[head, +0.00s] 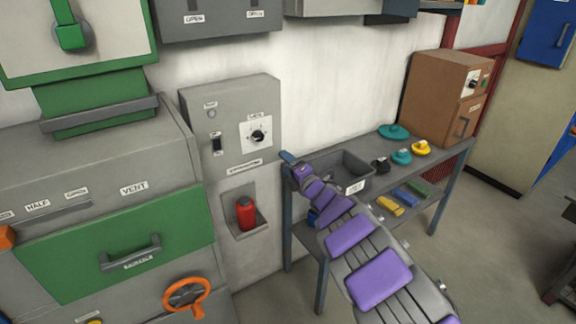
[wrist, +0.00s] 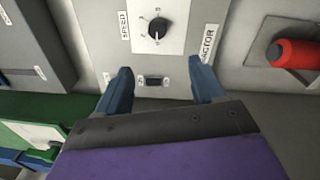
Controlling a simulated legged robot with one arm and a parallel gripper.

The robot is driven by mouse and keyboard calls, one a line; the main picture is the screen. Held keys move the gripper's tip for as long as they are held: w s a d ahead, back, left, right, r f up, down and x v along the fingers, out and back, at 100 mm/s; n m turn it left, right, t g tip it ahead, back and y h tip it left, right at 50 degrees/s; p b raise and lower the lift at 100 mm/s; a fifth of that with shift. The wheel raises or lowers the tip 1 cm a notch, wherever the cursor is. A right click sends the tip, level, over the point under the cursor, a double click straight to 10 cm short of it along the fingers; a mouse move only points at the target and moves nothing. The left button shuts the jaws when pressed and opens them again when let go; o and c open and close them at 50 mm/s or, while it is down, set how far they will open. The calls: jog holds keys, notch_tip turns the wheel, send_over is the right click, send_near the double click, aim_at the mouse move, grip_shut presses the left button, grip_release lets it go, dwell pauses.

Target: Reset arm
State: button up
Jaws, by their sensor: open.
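My arm, with purple pads, reaches from the lower right toward the grey control panel in the head view. My gripper (head: 290,160) is at its end, in front of the table's left end and right of the panel. In the wrist view my gripper (wrist: 162,86) shows two blue fingers spread apart with nothing held between them. Beyond them is the grey panel (wrist: 95,30) with a black dial (wrist: 157,30) and a small dark switch (wrist: 153,80). The dial also shows in the head view (head: 257,136).
A red canister (head: 245,213) sits in a niche below the panel. A grey bin (head: 345,172) and several coloured pieces are on the table (head: 440,166), with a brown box (head: 440,95) at its far end. A green-fronted machine (head: 120,250) stands at left.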

jog(key=s+d+r+m+h, duration=0.1)
jog(key=d+r+m+h, duration=0.3)
jog(key=d, duration=0.5)
jog(key=d+r+m+h, duration=0.3)
jog(key=d+m+h, duration=0.25)
jog(key=d, duration=0.25)
jog(key=s+d+r+m+g+h, duration=0.2)
jog(key=s+d+m+g+h, duration=0.2)
jog(key=s+d+m+h, duration=0.65)
jog(key=s+f+m+g+y, duration=0.2)
jog(key=s+g, duration=0.1)
jog(key=s, duration=0.8)
jog(key=s+f+m+g+y, duration=0.2)
jog(key=s+g+y, duration=0.1)
jog(key=s, duration=0.8)
jog(key=s+a+f+m+g+y, duration=0.1)
jog(key=s+a+g, duration=0.1)
jog(key=s, duration=0.7)
jog(key=s+a+f+m+g+y, duration=0.1)
jog(key=s+a, duration=0.4)
jog(key=s, duration=0.5)
jog(key=s+a+f+m+g+y, duration=0.1)
jog(key=s+a+f+g+y, duration=0.1)
jog(key=s, duration=0.7)
jog(key=shift+s+a+f+m+g, duration=0.2)
jog(key=shift+a+f+m+g, duration=0.1)
jog(key=shift+a+g, duration=0.65)
